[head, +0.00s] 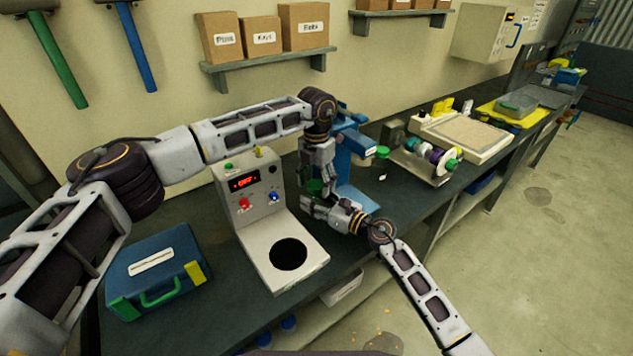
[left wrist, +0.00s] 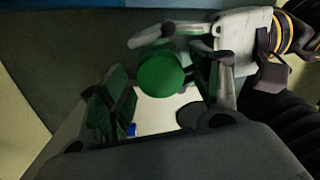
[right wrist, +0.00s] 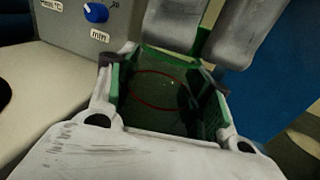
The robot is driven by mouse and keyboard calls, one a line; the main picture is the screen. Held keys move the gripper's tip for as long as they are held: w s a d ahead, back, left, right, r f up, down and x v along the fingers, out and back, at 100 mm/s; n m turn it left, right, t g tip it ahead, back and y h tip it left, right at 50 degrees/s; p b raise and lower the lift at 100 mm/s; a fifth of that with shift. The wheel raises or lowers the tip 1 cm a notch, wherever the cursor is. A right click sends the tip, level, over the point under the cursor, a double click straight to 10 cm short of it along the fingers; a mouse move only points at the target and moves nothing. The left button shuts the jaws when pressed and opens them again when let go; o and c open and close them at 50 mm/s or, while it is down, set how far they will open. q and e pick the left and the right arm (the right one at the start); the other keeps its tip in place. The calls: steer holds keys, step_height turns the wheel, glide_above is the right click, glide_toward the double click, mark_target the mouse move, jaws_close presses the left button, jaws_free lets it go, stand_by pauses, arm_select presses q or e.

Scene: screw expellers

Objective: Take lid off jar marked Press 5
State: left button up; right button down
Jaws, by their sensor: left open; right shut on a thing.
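A small jar with a round green lid shows at the middle of the head view, partly hidden by my grippers. The green lid (left wrist: 160,73) faces the left wrist camera. In the right wrist view the see-through jar (right wrist: 162,100), with a thin red ring on it, sits between the fingers. My right gripper (head: 314,203) is shut on the jar from the side. My left gripper (head: 314,178) points down above it, open, with its fingers on either side of the lid; I cannot tell whether they touch it. No "Press 5" marking is readable.
A grey device (head: 245,200) with a red display and a round dark hole stands to the left. A blue press-like stand (head: 352,150) is close behind the grippers. A blue case (head: 155,265) lies at the left of the dark bench. More equipment (head: 425,155) stands further right.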

arm_select(q)
steer(key=shift+r, duration=2.25)
steer(key=shift+c, duration=0.3)
steer(key=shift+d+r, duration=0.25)
steer(key=shift+d, duration=0.1)
steer(key=shift+d+r+h, duration=0.3)
steer(key=shift+d+r, duration=0.05)
steer(key=shift+r, duration=0.45)
steer(key=shift+w+a+r+m, duration=0.15)
steer(key=shift+r+m, duration=0.45)
steer(key=shift+m, duration=0.6)
steer(key=shift+a+r+m, duration=0.1)
steer(key=shift+a+m, duration=0.2)
steer(key=shift+m, duration=0.9)
steer(key=shift+a+m, duration=0.25)
steer(key=shift+m, duration=1.25)
